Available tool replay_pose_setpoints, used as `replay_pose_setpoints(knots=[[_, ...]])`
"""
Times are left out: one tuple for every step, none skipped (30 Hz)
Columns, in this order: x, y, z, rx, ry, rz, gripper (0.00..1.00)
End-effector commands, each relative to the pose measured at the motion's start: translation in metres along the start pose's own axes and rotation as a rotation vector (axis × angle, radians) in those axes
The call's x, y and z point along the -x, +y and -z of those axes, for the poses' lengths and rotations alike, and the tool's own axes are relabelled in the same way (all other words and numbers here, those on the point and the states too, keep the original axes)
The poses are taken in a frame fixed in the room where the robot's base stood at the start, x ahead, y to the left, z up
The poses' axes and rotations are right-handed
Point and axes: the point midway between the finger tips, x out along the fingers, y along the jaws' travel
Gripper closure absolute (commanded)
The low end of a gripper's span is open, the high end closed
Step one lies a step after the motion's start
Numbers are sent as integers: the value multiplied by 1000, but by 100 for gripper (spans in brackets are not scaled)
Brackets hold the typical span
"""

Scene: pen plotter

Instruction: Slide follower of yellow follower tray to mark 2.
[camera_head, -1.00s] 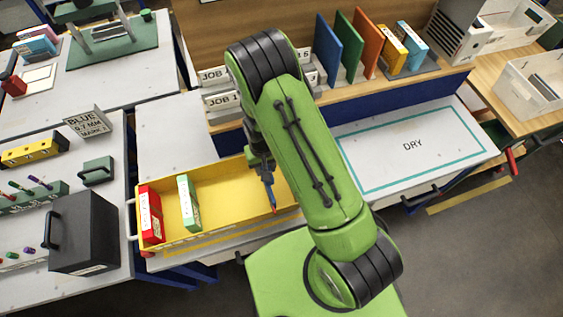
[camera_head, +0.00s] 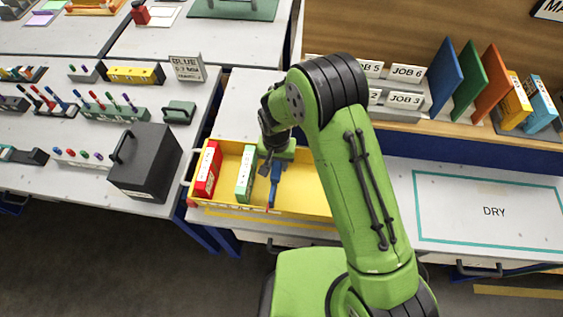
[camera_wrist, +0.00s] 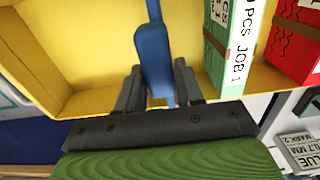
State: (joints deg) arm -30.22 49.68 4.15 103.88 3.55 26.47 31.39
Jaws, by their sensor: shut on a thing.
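The yellow follower tray (camera_head: 308,188) lies in the centre of the head view, with a red box (camera_head: 207,170) and a green box (camera_head: 244,172) upright at its left end. The blue follower (camera_head: 274,186) stands across the tray, a little right of the green box, with a gap between them. My gripper (camera_head: 272,163) reaches down into the tray. In the wrist view its two dark fingers (camera_wrist: 157,85) are shut on the blue follower (camera_wrist: 153,50). The green box (camera_wrist: 228,40) and red box (camera_wrist: 295,40) are to its right there. The tray's marks are not readable.
A small sign (camera_head: 187,68) reads BLUE 0.7 MM and a mark line; in the wrist view the sign (camera_wrist: 300,150) reads MARK 2. A black box (camera_head: 145,163) stands on the left bench. The DRY area (camera_head: 490,212) at right is clear.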

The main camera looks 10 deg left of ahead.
Motion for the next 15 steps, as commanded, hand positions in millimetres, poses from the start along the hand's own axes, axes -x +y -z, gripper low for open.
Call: replay_pose_setpoints(knots=[[0, -2, -2, 5, -3, 4, 100], [0, -2, -1, 5, -3, 4, 100], [0, -2, -1, 5, -3, 4, 100], [0, -2, -1, 5, -3, 4, 100], [0, -2, -1, 5, -3, 4, 61], [0, -2, -1, 5, -3, 4, 55], [0, -2, -1, 5, -3, 4, 50], [0, -2, -1, 4, -2, 3, 45], [0, -1, -1, 4, -2, 3, 43], [0, -1, -1, 4, -2, 3, 43], [0, -1, -1, 3, -2, 2, 43], [0, -1, -1, 3, -1, 2, 43], [0, -1, -1, 3, -1, 2, 43], [0, 0, 0, 2, -1, 2, 43], [0, 0, 0, 2, -1, 1, 43]])
